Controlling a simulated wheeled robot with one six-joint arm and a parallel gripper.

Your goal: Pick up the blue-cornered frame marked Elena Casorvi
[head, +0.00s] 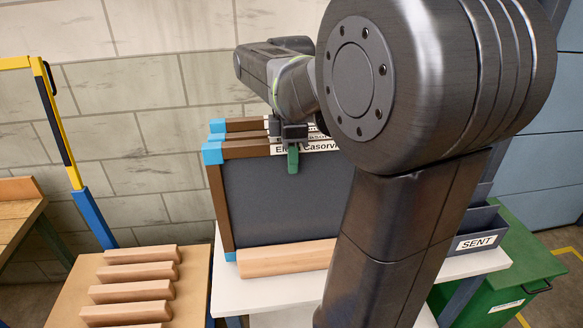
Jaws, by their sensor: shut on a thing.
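The blue-cornered frame marked Elena Casorvi (285,205) stands upright on a white table, with a dark panel, brown edges and light blue corners. Its top label is partly covered by my gripper, and its right side is hidden behind my arm. My gripper (292,160) is at the frame's top edge, with a green-tipped finger in front of the panel. It is shut on that edge. The frame's bottom is behind a wooden bar (286,258). More frames with blue corners (217,127) stand close behind it, with labels mostly hidden.
A wooden rack (130,285) with several parallel bars stands at the left. A grey tray marked SENT (478,242) and a green bin (510,295) are at the right. A yellow and blue post (75,170) rises at the left. My arm blocks the right centre.

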